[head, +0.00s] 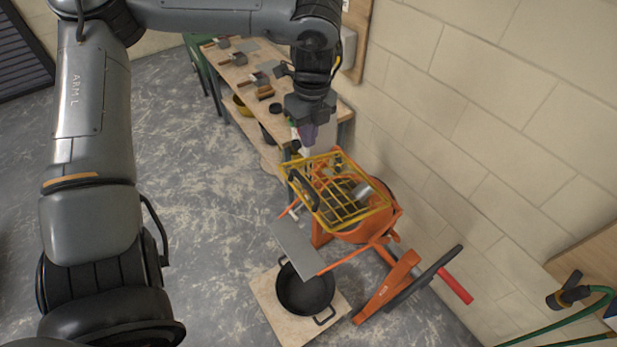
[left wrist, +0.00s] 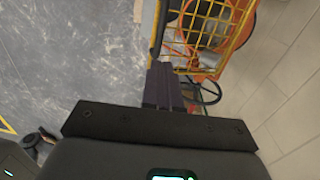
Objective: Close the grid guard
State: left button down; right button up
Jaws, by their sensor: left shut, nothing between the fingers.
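The yellow grid guard (head: 340,200) is on the orange mixer, over the drum's mouth (head: 374,191). Its exact angle is hard to judge. A black handle (head: 303,190) is on its left side. The guard also shows at the top of the left wrist view (left wrist: 218,22), with a dark handle bar (left wrist: 158,30) along its left edge. My left gripper (head: 304,146) points down just behind the guard's far edge. Its purple fingers (left wrist: 162,72) are shut and empty, close to the handle bar's lower end; contact cannot be told. My right gripper is out of view.
A black tub (head: 305,290) stands on a board (head: 262,291) in front of the mixer, beside a grey plate (head: 297,247). A workbench (head: 232,72) with tools stands behind. A block wall (head: 480,130) closes the right side. Floor on the left is clear.

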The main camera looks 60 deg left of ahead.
pick_arm(q)
jog(key=p, duration=0.3)
send_over(306, 183)
notch_tip(306, 183, down, 11)
jog(key=shift+w+f, duration=0.1)
jog(key=shift+f, duration=1.3)
